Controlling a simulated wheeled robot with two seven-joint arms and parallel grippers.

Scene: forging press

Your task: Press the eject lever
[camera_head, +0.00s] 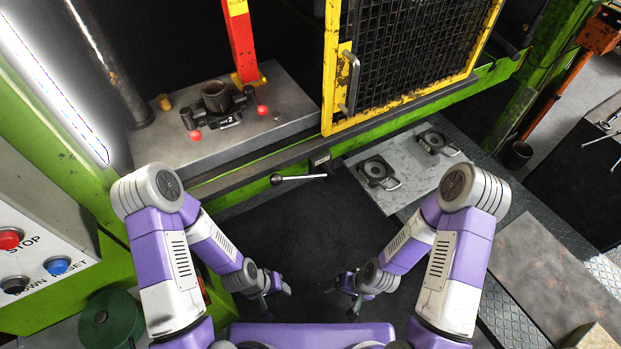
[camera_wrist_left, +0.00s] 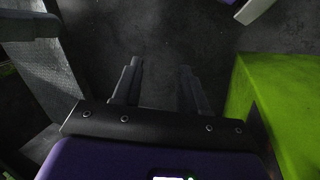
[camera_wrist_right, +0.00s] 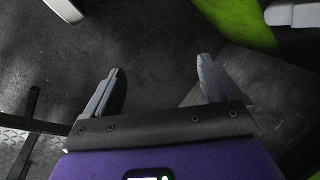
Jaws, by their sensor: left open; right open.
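A lever (camera_head: 305,177) with a black ball knob sticks out level from the front edge of the press, left of centre in the head view. No label shows on it, but it looks like the eject lever. My left gripper (camera_head: 277,296) is below the lever in the head view, apart from it, open and empty; its parallel fingers also show in the left wrist view (camera_wrist_left: 160,70). My right gripper (camera_head: 341,300) is to the right of the left one, open and empty; its fingers also show in the right wrist view (camera_wrist_right: 160,68). Neither wrist view shows the lever.
A die with two red-knobbed handles (camera_head: 216,98) sits on the press bed (camera_head: 285,105). A yellow-framed mesh guard (camera_head: 400,55) stands to its right. A plate (camera_head: 400,155) with two tool pieces is at right. A STOP button panel (camera_head: 35,245) is at left. Dark floor lies between my arms.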

